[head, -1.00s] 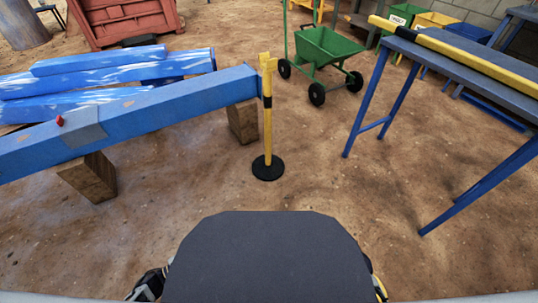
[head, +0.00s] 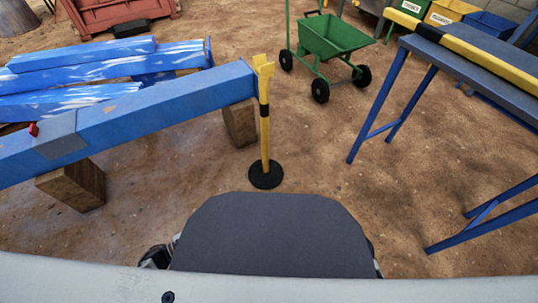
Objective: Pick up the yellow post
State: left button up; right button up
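The yellow post (head: 265,135) stands upright on a round black base on the dirt floor, in the middle of the head view. It has a black band and a forked top. Its upper part is close beside the end of a blue beam; I cannot tell whether they touch. My own dark body part fills the bottom middle, a short way in front of the post's base. Small parts of my arms show at its lower edges, but neither gripper can be made out.
The blue beam (head: 140,115) rests on wooden blocks (head: 72,186) at left, with more blue beams (head: 85,75) behind. A green cart (head: 332,38) stands behind the post. A blue-legged table (head: 490,70) with a yellow and black bar is at right. Dirt floor between post and table is clear.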

aim_at(266, 173)
jog(key=i+l+z, duration=0.1)
jog(key=i, duration=1.15)
